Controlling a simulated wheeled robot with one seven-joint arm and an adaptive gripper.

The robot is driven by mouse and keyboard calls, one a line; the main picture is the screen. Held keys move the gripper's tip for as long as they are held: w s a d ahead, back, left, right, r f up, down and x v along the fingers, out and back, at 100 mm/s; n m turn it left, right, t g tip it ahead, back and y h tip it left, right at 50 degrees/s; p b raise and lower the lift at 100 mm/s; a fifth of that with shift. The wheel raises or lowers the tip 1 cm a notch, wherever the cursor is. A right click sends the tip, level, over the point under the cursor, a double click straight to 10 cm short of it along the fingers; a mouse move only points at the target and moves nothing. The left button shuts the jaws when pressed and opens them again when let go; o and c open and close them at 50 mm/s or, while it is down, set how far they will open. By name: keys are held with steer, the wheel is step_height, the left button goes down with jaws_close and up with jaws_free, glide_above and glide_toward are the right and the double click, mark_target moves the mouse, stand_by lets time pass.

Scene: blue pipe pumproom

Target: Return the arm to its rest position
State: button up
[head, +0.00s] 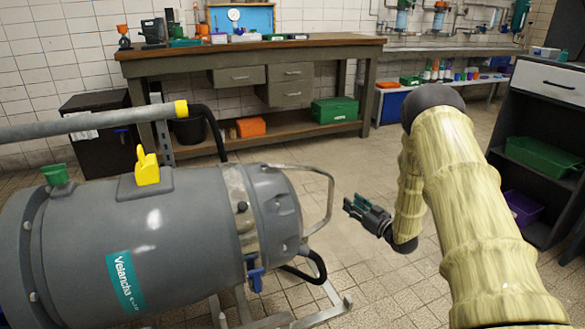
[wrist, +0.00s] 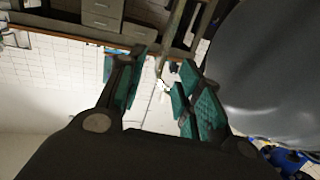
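My gripper (head: 359,208) is in the head view, right of the grey pump tank (head: 90,250). It hangs over the tiled floor near the tank's bent metal handle (head: 329,200). In the wrist view my gripper (wrist: 160,85) shows its two teal-padded fingers spread apart, with nothing between them. My arm, in a pale ribbed cover, reaches in from the lower right of the head view and bends down at a dark elbow.
The grey tank fills the left, with a yellow lever (head: 147,168) on top. A workbench (head: 250,50) stands at the back. A dark cabinet (head: 550,95) with a green bin (head: 545,157) is at right. Floor between is clear.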

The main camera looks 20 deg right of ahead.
steer(key=s+a+f+m+g+h, duration=0.3)
steer(key=s+a+f+g, duration=0.6)
steer(key=s+a+f, duration=1.2)
steer(key=s+a+f+g, duration=0.2)
steer(key=s+a+g, duration=0.1)
steer(key=s, duration=0.7)
steer(key=s+a+f+g, duration=0.1)
steer(key=s+a+g, duration=0.2)
steer(key=s, duration=0.8)
steer(key=s+a+f+g, duration=0.2)
steer(key=s+a, duration=0.1)
steer(key=s, duration=0.7)
step_height(320, 180, up, 37)
steer(key=h+p, duration=0.1)
steer(key=p, duration=3.5)
steer(key=shift+s+f+g, duration=0.2)
steer(key=shift+s+g, duration=0.1)
